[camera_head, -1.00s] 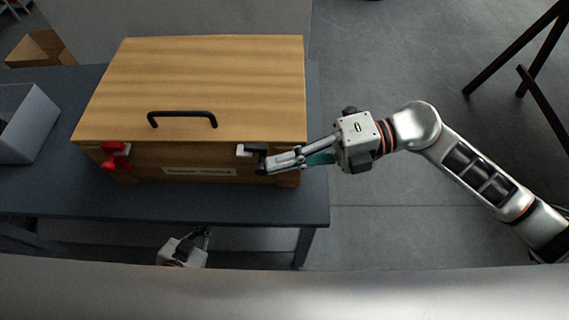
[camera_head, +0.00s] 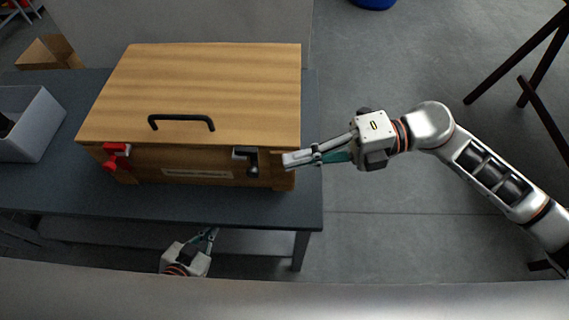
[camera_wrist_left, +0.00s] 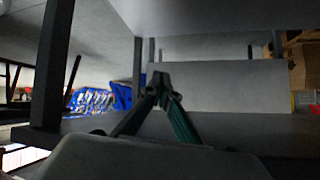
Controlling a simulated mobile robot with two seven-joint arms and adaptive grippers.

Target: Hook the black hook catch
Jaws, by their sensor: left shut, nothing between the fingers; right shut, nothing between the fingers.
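The black hook catch (camera_head: 253,163) is on the front of the wooden box (camera_head: 200,85), near its right end. A pale bracket (camera_head: 243,152) sits at its top, under the lid edge. Whether the hook is engaged is too small to tell. My right gripper (camera_head: 289,159) is shut and empty, at the box's front right corner, to the right of the catch and apart from it. My left gripper (camera_head: 212,232) is low in front of the table, below its top. In the left wrist view the left gripper (camera_wrist_left: 160,75) shows shut with nothing between its fingers.
A red catch (camera_head: 116,157) is at the box's front left. The lid is down and has a black handle (camera_head: 181,122). A grey bin (camera_head: 30,125) stands left on the dark table (camera_head: 80,195). Open floor lies right of the table.

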